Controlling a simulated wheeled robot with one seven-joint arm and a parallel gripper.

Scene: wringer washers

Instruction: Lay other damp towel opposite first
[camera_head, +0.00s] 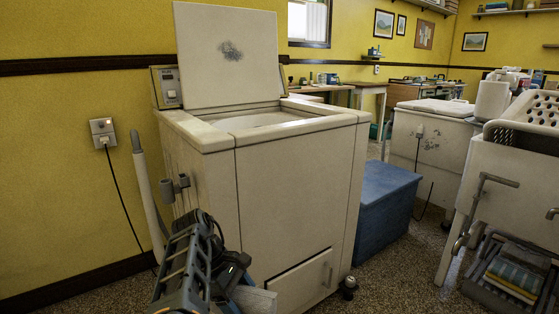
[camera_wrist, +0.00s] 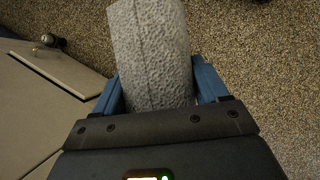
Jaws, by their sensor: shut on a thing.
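A grey, rough-textured rolled towel (camera_wrist: 152,50) fills the space between the two blue fingers of my gripper (camera_wrist: 158,82) in the wrist view. In the head view the towel's light grey end (camera_head: 256,301) shows at the bottom, in front of the washer. My gripper (camera_head: 235,278) is low there, beside the washer's front and well below its rim. The cream washer (camera_head: 290,190) stands with its lid (camera_head: 228,60) raised. Its tub opening (camera_head: 262,119) shows a pale inner wall, but the tub's bottom is hidden. I see no other damp towel for certain.
A blue chest (camera_head: 388,200) stands right of the washer. A second white machine (camera_head: 428,150) and a white cart (camera_head: 510,175) with folded cloths (camera_head: 515,275) below are farther right. A wall outlet (camera_head: 103,131) with a cord is left. Speckled floor (camera_head: 400,280) is open in front.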

